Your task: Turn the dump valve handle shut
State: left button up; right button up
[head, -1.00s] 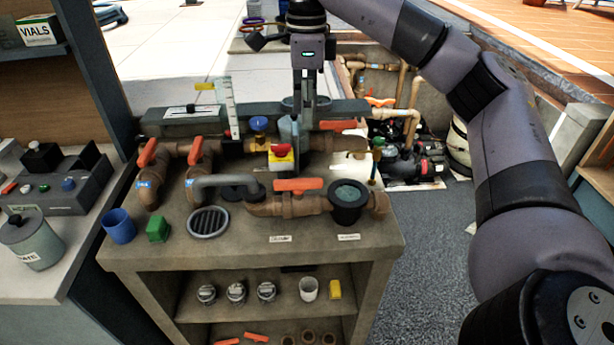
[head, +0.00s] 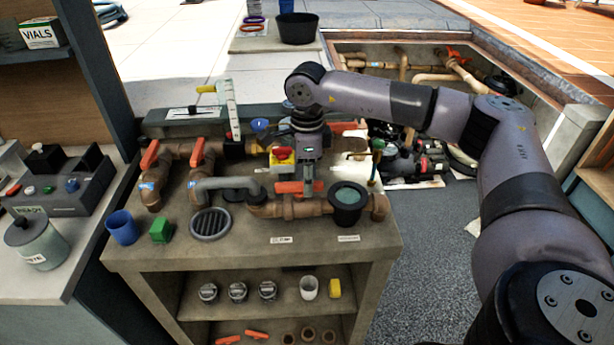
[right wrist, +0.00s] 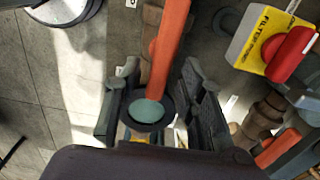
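A front orange valve handle (head: 290,187) sits on a brown pipe on the bench, left of a black strainer pot. Its label cannot be read, so I cannot tell if it is the dump valve. My right gripper (head: 309,188) points down over this handle. In the right wrist view, the fingers (right wrist: 160,108) are spread, with an orange handle (right wrist: 168,45) running between them; contact is not clear. Other orange handles stand on the left pipes (head: 149,154), (head: 196,153) and at the back (head: 345,126). My left gripper is not in view.
The black pot (head: 347,204) stands just right of the gripper. A yellow block with a red knob (head: 281,154) is close behind the handle. The bench front is mostly clear.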

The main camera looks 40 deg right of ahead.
jog(key=shift+f, duration=0.3)
jog(key=shift+c, duration=0.4)
grip_shut()
